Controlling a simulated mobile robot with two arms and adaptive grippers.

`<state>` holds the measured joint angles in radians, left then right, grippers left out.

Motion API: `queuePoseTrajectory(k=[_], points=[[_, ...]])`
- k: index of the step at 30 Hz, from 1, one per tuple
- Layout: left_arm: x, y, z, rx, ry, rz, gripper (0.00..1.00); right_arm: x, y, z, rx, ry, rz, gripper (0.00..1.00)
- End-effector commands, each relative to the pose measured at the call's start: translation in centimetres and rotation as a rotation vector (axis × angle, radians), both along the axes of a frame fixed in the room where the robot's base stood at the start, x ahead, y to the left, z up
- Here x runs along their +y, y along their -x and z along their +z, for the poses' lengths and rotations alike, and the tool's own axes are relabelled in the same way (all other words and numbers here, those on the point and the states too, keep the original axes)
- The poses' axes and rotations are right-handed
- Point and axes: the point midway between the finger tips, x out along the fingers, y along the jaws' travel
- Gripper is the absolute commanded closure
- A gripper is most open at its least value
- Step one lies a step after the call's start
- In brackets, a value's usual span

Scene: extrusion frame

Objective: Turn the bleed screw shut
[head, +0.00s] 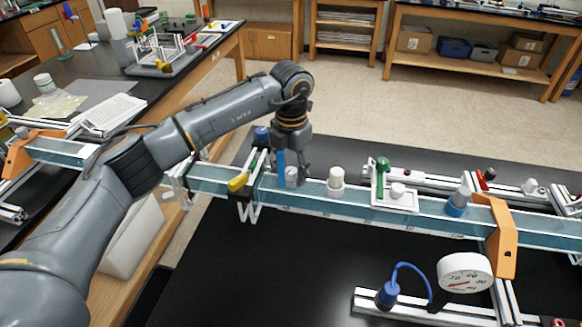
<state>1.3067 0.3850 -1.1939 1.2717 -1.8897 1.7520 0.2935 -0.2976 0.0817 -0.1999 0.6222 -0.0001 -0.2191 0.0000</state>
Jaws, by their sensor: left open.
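My left arm reaches in from the left, and its left gripper (291,168) points down over the teal-faced rail (320,202). The gripper is open. A small pale cylindrical cap (291,177) stands on the rail right at the fingertips, partly hidden by them. I cannot tell whether they touch it. No label shows which fitting is the bleed screw; this cap is the one at the gripper. A white round knob (336,178) on a pale base stands just right of it. My right gripper is not in view.
Rightward stand a green handle (383,165), a blue-based grey knob (458,200) and an orange bracket (500,240). A dial gauge (465,272) and blue bulb (387,294) sit in front. The black tabletop (260,270) is clear front left.

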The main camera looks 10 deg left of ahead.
Motion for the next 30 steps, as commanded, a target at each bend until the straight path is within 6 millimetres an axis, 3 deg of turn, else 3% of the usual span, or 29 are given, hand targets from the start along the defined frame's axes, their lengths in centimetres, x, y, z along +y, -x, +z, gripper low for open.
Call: queuePoseTrajectory(k=[2,9,20,30], points=[[0.0,0.0,0.0,0.000,0.000,0.000,0.52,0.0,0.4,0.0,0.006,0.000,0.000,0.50],[0.0,0.0,0.0,0.000,0.000,0.000,1.00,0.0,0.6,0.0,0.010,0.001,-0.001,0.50],[0.0,0.0,-0.1,-0.001,-0.001,-0.043,1.00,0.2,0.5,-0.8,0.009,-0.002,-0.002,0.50],[0.0,-0.1,-0.4,-0.002,-0.003,-0.271,1.00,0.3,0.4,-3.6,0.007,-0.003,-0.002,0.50]])
